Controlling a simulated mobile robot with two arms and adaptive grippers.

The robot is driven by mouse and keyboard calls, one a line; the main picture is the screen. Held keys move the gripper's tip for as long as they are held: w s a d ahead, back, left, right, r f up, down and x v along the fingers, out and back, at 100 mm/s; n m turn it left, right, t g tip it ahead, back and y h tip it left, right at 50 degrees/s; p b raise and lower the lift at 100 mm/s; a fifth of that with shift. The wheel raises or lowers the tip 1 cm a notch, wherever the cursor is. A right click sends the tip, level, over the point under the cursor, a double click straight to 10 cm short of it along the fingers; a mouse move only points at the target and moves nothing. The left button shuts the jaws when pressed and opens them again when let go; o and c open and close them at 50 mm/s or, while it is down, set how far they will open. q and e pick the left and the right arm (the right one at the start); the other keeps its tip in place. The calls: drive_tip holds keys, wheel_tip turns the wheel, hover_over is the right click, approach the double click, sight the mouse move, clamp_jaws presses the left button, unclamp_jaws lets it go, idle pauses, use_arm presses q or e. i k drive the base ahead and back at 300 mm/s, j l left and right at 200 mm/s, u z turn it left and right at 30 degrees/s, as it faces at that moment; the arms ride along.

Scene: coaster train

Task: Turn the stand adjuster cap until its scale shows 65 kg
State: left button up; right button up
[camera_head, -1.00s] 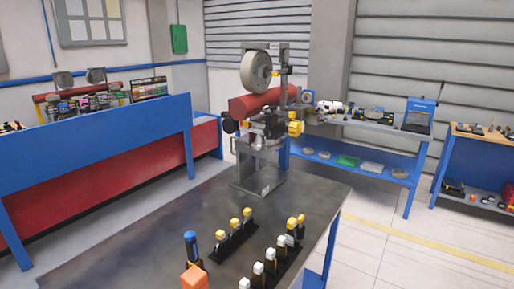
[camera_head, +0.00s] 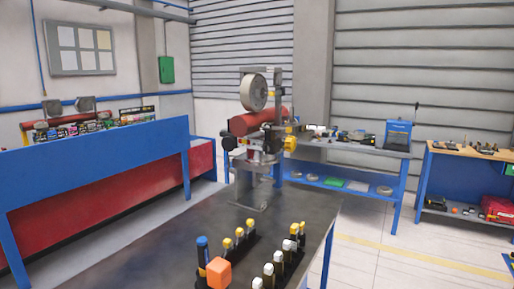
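The stand (camera_head: 246,187) rises from the far end of the dark worktable. It carries a grey wheel (camera_head: 254,92) at the top, a red cylinder (camera_head: 258,122) below it and dark mechanical parts around the middle. A yellow knob-like part (camera_head: 290,140) sits on the right side of the stand. I cannot tell from here which part is the adjuster cap, and no scale is readable. Neither of my grippers is in view.
The worktable (camera_head: 180,240) holds a row of yellow-topped tools (camera_head: 238,233), a row of white-topped tools (camera_head: 279,257), a blue-topped tool (camera_head: 202,258) and an orange block (camera_head: 218,273). A blue bench (camera_head: 100,165) stands left. Shelving (camera_head: 345,195) stands behind right. Floor is clear at right.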

sight(290, 142)
drive_tip(key=u, duration=0.3)
drive_tip(key=i+l+u, duration=0.15)
drive_tip(key=l+u, duration=0.15)
drive_tip(key=i+l+u, duration=0.1)
drive_tip(key=l+u, duration=0.15)
drive_tip(key=l, duration=0.15)
drive_tip(key=i+l+u, duration=0.1)
drive_tip(key=l+u, duration=0.2)
